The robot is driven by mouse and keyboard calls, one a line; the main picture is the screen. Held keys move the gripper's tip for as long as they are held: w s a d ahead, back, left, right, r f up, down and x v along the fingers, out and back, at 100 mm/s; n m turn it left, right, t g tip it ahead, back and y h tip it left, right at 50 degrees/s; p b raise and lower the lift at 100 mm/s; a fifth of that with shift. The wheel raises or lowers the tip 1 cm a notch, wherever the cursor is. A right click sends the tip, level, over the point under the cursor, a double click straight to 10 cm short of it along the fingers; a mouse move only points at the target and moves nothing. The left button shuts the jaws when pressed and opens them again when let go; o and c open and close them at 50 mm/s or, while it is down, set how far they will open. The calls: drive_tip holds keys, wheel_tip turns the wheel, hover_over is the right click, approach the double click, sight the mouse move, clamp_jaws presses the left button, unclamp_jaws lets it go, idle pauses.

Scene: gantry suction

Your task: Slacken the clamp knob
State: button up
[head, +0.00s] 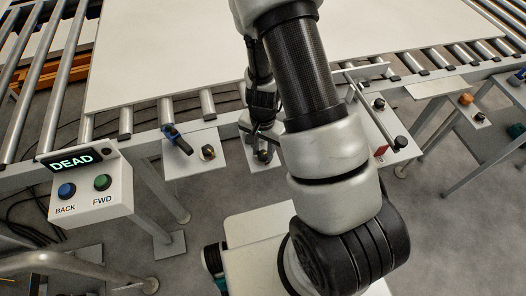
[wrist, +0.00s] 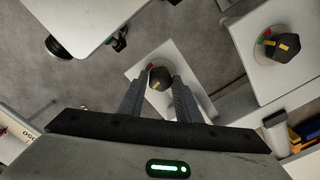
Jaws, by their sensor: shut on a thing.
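A dark faceted knob (wrist: 159,77) with a yellow mark sits on a pale plate in the middle of the wrist view. Part of a red and green scale shows beside it. My gripper (wrist: 160,84) has a finger on each side of this knob and is shut on it. In the head view my gripper (head: 262,138) is low at the front of the conveyor, partly hidden by my arm, over a small pale plate. A second dark knob (wrist: 285,46) with a yellow mark and a coloured scale is at the upper right of the wrist view, apart from my gripper.
In the head view, a control box (head: 90,188) reading DEAD, with BACK and FWD buttons, stands left. A blue-handled lever (head: 178,140) and small knob (head: 208,152) are beside my gripper. A long bar handle (head: 376,110) is right. A large white board (head: 160,60) covers the rollers.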

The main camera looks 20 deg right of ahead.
sight(263, 154)
drive_tip(key=shift+n, duration=0.4)
drive_tip(key=o, duration=1.1)
drive_tip(key=shift+c, duration=0.2)
wheel_tip(263, 154, up, 18)
drive_tip(key=p, duration=0.3)
drive_tip(key=shift+f, duration=0.25)
